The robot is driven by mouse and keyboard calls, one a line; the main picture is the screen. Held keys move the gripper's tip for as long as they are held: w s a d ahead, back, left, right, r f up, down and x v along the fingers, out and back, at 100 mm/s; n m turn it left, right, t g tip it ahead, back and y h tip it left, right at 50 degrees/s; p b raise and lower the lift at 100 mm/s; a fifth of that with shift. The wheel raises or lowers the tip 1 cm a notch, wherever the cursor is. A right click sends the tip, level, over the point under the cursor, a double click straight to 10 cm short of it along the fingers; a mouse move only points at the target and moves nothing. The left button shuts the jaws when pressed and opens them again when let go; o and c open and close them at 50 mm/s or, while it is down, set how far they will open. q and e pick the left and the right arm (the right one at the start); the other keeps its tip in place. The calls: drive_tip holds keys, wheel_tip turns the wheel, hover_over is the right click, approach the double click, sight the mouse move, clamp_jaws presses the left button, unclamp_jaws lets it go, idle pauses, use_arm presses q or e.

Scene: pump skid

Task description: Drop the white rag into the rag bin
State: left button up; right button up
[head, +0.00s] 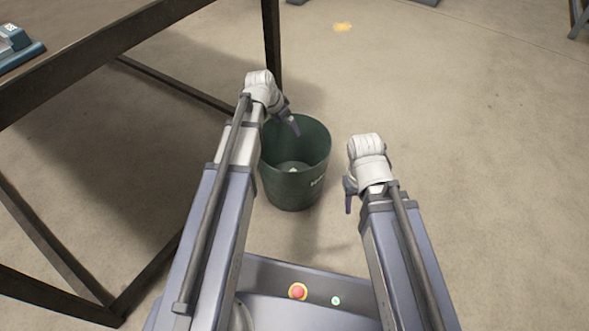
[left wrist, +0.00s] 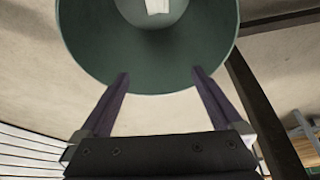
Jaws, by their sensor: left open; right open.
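The green rag bin (head: 298,187) stands upright on the floor between my two arms. My left gripper (head: 294,127) is over the bin's far left rim, pointing down into it. In the left wrist view my left gripper (left wrist: 160,80) is open, with nothing between its fingers, and the bin (left wrist: 130,65) fills the area beyond the fingertips. The white rag (left wrist: 158,6) lies inside the bin, cut off by the top of that view. A small pale patch of the rag (head: 292,169) shows at the bin's bottom in the head view. My right gripper (head: 348,200) is open and empty, right of the bin.
A dark-framed table (head: 90,55) stands at the left, its leg (head: 272,45) just behind the bin. A blue-grey object (head: 18,50) sits on it. A yellow mark (head: 342,27) is on the floor farther back.

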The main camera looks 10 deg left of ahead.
use_arm(q)
drive_tip(key=shift+r, duration=0.1)
drive_tip(key=p+v, duration=0.7)
drive_tip(key=shift+s+r, duration=0.15)
drive_tip(key=shift+r, duration=0.15)
drive_tip(key=shift+a, duration=0.1)
idle(0.4)
drive_tip(key=s+d+r+n+g+y+p, duration=0.1)
drive_tip(key=s+d+r+g+y+p, duration=0.2)
drive_tip(key=s+d, duration=0.65)
drive_tip(key=s+d+r+n+g+y+p, duration=0.15)
drive_tip(key=s+d+p, duration=0.35)
drive_tip(key=s, duration=0.7)
wheel_tip(320, 180, up, 38)
drive_tip(key=h+p, duration=0.1)
drive_tip(key=p, duration=3.5)
drive_tip(key=shift+w+d+r+p, duration=0.15)
drive_tip(key=shift+w+d+p, duration=0.1)
drive_tip(key=shift+d+p, duration=0.05)
